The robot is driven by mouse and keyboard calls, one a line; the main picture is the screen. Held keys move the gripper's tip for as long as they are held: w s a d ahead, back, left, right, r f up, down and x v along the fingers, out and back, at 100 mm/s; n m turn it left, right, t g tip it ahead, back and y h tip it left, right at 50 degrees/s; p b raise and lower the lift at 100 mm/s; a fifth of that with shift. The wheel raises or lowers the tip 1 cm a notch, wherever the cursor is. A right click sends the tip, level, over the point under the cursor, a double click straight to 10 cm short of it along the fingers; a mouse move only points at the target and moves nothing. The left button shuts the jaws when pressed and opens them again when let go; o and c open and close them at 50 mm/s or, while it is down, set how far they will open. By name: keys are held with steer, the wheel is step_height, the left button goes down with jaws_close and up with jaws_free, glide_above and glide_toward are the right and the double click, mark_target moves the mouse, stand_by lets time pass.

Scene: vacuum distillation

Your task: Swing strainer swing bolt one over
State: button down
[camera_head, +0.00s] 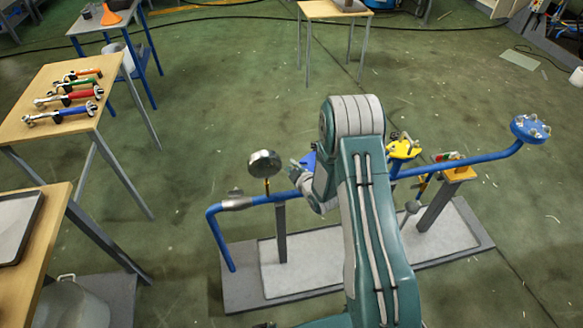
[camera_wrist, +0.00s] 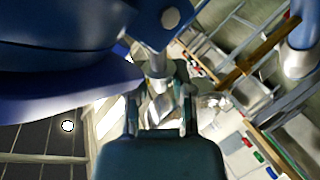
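The strainer is a blue body in the pipe line. In the head view only a small blue patch of it (camera_head: 309,160) shows, beside my arm. In the wrist view a large blue body (camera_wrist: 60,60) fills the upper left, with a blue lug (camera_wrist: 165,20) at the top. A metal rod-like part (camera_wrist: 156,68), which looks like a swing bolt, hangs below this lug, in line with my gripper (camera_wrist: 160,100). My gripper is right at this part. Whether its fingers touch or grip it is unclear. In the head view my arm hides most of the strainer and its bolts.
A pressure gauge (camera_head: 264,164) stands on the blue pipe (camera_head: 225,208) left of my arm. A yellow valve (camera_head: 403,149) and a blue flange (camera_head: 529,128) are to the right. A table with wrenches (camera_head: 38,85) is at the left.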

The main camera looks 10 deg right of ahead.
steer(key=shift+d+f, duration=0.1)
steer(key=shift+f, duration=0.05)
steer(key=m, duration=0.1)
steer(key=d+r+m+y, duration=0.1)
steer(key=m, duration=0.1)
steer(key=shift+s+d+t, duration=0.1)
steer(key=shift+d+t, duration=0.2)
steer(key=shift+t, duration=0.1)
steer(key=c, duration=0.7)
jaws_free()
steer(key=shift+c, duration=0.2)
steer(key=shift+r, duration=0.1)
steer(key=shift+y, duration=0.3)
steer(key=v, duration=1.2)
